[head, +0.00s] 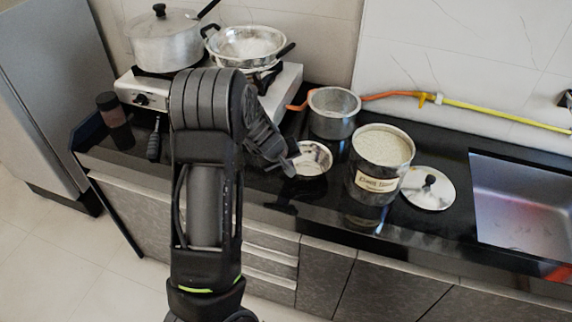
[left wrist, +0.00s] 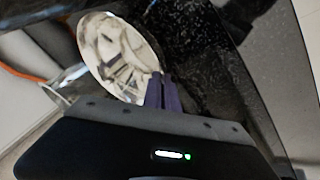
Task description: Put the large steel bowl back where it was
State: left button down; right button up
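My left gripper (head: 289,165) is at the bowl's left rim. In the left wrist view its two dark fingers (left wrist: 163,92) are close together and overlap the bowl's edge, seemingly pinching the rim. I cannot tell whether the bowl touches the counter. My right gripper is in neither view.
A steel pot (head: 333,112) stands behind the bowl. A canister of grain (head: 380,165) and a lid (head: 428,188) are to the right, before the sink (head: 525,205). The stove (head: 140,92) carries a lidded pot (head: 163,40) and a wide pan (head: 247,45). A dark bottle (head: 115,120) stands left.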

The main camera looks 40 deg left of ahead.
pick_arm(q)
jog(key=shift+f, duration=0.25)
jog(key=c, duration=1.7)
grip_release()
jog(key=shift+r, duration=0.5)
jog(key=p+v, duration=0.5)
jog(key=v, duration=0.6)
jog(key=shift+s+d+r, duration=0.1)
jog(key=shift+s+r, duration=0.15)
jog(key=shift+s, duration=0.05)
